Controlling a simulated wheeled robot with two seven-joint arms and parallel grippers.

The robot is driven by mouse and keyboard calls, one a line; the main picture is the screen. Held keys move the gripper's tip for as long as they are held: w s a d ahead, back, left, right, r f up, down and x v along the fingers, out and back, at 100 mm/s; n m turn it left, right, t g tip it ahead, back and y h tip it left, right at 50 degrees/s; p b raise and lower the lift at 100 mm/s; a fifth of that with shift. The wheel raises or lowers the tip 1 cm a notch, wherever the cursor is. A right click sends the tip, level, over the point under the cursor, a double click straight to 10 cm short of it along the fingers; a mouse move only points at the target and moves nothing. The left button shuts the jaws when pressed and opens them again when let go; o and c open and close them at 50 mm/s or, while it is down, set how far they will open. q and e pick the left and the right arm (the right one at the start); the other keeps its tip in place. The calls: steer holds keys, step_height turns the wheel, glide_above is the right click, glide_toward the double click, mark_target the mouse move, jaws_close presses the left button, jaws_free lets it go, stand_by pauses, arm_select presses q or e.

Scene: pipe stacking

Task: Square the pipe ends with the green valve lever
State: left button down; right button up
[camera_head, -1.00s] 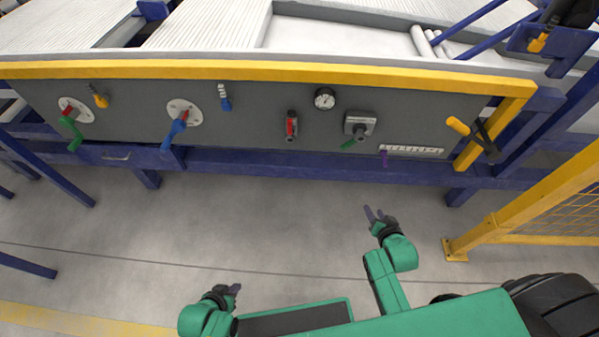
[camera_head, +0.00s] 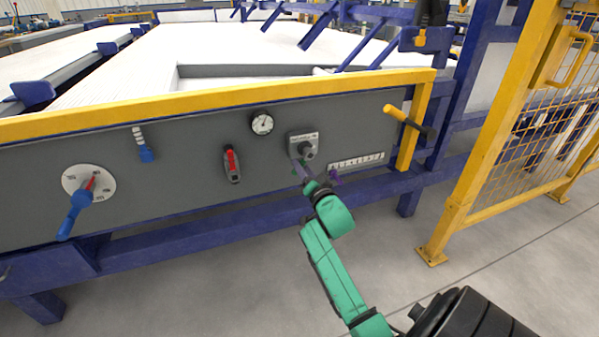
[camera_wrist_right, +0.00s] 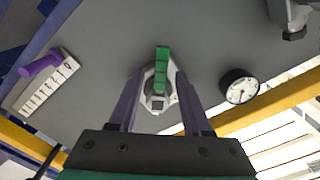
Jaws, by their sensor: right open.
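The green valve lever (camera_wrist_right: 162,68) sticks out from a grey valve body on the panel. The body (camera_head: 303,144) shows in the head view right of the gauge; there the lever is mostly hidden by my gripper. In the wrist view, my right gripper (camera_wrist_right: 160,84) is open, with one purple finger on each side of the lever and gaps visible between fingers and lever. In the head view, my right gripper (camera_head: 304,174) is just below the valve body. My left gripper is out of view.
A pressure gauge (camera_head: 262,123), a red-handled switch (camera_head: 231,163) and a blue lever on a dial (camera_head: 80,200) sit left of the valve. A scale (camera_head: 358,160) with a purple slider (camera_head: 334,175) and a yellow handle (camera_head: 402,116) are right. A yellow fence (camera_head: 482,145) stands at right.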

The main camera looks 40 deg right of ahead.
steer(key=x, duration=0.2)
steer(key=shift+w+d, duration=0.1)
steer(key=shift+w, duration=0.15)
jaws_close()
steer(key=shift+f, duration=0.15)
stand_by(1.1)
